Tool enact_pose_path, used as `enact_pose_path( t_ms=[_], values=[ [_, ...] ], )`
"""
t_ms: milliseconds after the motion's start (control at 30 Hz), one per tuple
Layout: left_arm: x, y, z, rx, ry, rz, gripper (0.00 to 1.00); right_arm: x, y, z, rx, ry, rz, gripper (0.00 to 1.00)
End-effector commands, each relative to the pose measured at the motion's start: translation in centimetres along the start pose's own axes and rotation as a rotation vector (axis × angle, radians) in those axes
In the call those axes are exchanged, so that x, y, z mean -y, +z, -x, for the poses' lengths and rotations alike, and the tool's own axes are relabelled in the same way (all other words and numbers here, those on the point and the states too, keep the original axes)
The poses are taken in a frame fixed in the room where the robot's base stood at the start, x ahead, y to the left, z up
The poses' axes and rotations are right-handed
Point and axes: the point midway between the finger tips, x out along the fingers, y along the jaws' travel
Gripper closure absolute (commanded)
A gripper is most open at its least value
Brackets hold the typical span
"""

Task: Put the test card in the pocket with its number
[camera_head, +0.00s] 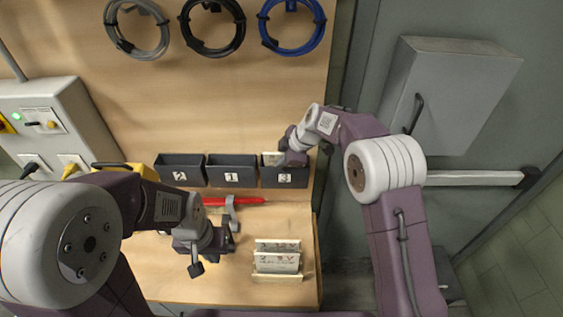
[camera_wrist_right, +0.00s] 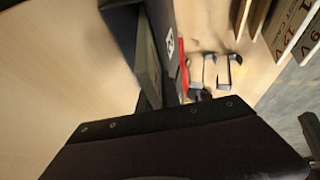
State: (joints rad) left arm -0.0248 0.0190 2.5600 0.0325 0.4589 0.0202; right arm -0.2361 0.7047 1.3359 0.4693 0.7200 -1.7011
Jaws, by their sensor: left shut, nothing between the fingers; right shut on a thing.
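Three dark open-topped pockets hang on the wooden board: the left pocket (camera_head: 180,172), the middle pocket (camera_head: 232,172) and the right pocket (camera_head: 285,178), whose label reads 3. My right gripper (camera_head: 291,157) is shut on a pale test card (camera_head: 272,158) at the mouth of the right pocket. The card's lower part is hidden by the pocket front. In the right wrist view the card (camera_wrist_right: 149,65) stands beside the dark pocket wall; its number cannot be read. My left gripper (camera_head: 203,256) is shut and empty above the bench.
More cards (camera_head: 277,258) stand in a rack on the bench, some marked in volts. A red tool (camera_head: 245,200) and a grey clamp-like piece (camera_head: 230,212) lie below the pockets. Coiled cables (camera_head: 212,50) hang above. A grey power box (camera_head: 50,125) is at left.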

Motion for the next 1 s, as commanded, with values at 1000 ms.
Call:
enact_pose_path(
  t_ms=[1000],
  values=[
    [0.0, 0.2, -1.6, 0.0, 0.0, 0.0, 1.0, 0.6, 0.4, 2.2, 0.004, -0.009, 0.0, 0.67]
  ],
)
